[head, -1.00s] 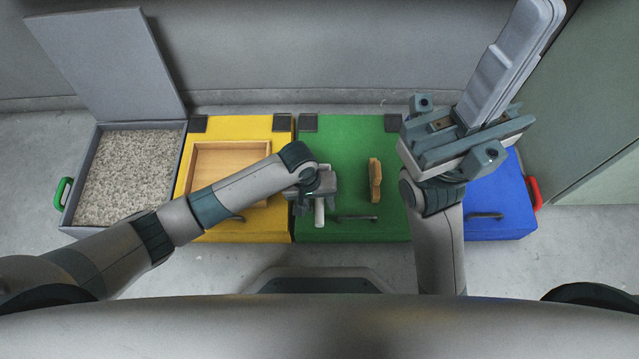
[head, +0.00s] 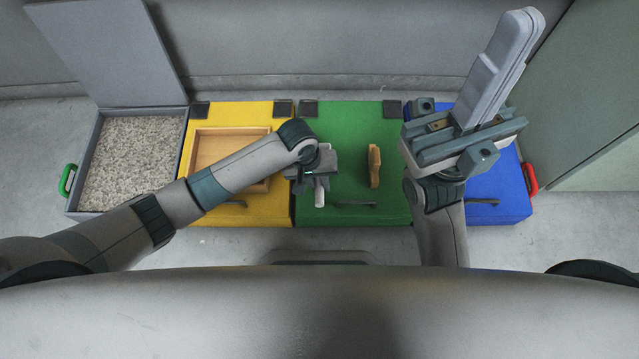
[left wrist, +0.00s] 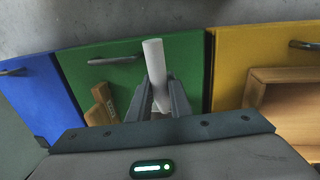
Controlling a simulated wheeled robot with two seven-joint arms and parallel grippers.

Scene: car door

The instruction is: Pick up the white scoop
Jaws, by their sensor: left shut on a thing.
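The white scoop (head: 320,199) shows as a pale handle end jutting toward me from under my left gripper (head: 318,183), over the green box lid (head: 345,138). In the left wrist view its round white handle (left wrist: 153,55) stands between the two fingers of my left gripper (left wrist: 160,88), which is shut on it. The rest of the scoop is hidden by the gripper, and I cannot tell its height above the lid. My right gripper (head: 500,70) points up and away over the blue box, apart from the scoop. Its fingers are seen side-on.
A wooden brush-like piece (head: 374,166) lies on the green lid, right of my left gripper. A yellow box (head: 265,213) with a wooden tray (head: 205,150), an open grey box of gravel (head: 130,160) and a blue box (head: 500,211) flank it. A wall stands behind.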

